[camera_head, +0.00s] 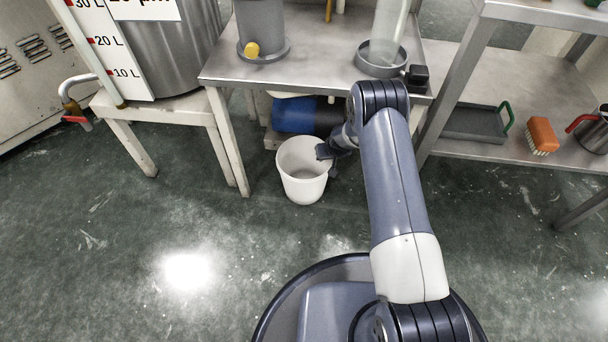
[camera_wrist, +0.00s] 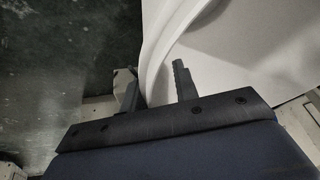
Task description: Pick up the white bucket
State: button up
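The white bucket (camera_head: 301,188) stands upright on the floor in front of the metal table, and it looks empty. My gripper (camera_head: 327,155) is at the right side of its rim in the head view. In the wrist view the bucket (camera_wrist: 235,50) fills the upper right, with its curved rim running down between my two fingers. My gripper (camera_wrist: 153,80) is open there, one finger on each side of the bucket's wall. A gap shows between the fingers and the wall. The bucket's lower part is hidden in the wrist view.
A metal table (camera_head: 325,73) stands close behind the bucket, with a blue cylindrical thing (camera_head: 293,115) beneath it. A white stand (camera_head: 166,112) carries a large steel vessel (camera_head: 188,55) at the left. A shelf (camera_head: 475,148) stands at the right. The floor left of the bucket is clear.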

grip_shut()
jog(key=shift+r, duration=0.1)
dwell(1.3)
